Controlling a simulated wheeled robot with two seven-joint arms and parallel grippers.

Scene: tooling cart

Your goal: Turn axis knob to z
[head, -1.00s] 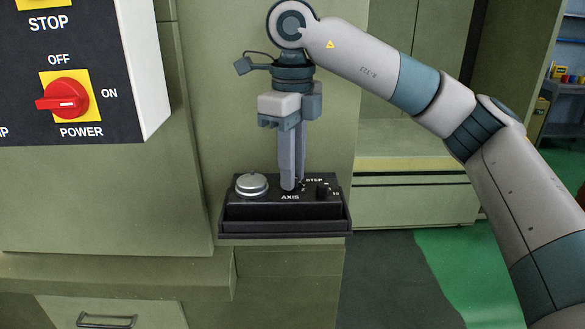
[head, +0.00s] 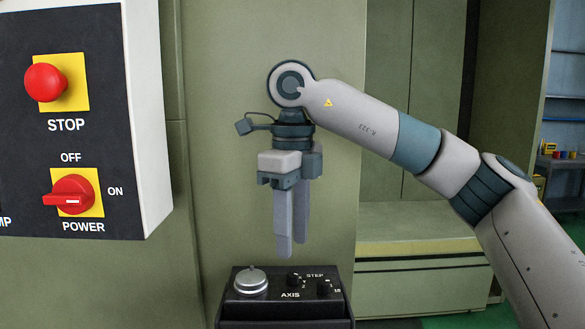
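The black control box (head: 244,310) at the bottom of the head view carries a small black axis knob (head: 292,279), just above the printed word AXIS. Which letter the knob points to is too small to tell. My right gripper (head: 292,248) points straight down above the box, its fingertips over the axis knob and clear of it. Its two fingers stand a little apart with nothing between them. My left gripper is not in view.
A silver round button (head: 251,280) is left of the axis knob, and a second black knob (head: 324,288) marked STEP is right of it. A panel (head: 100,130) with a red stop button (head: 46,82) and red power switch (head: 70,196) stands at the left.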

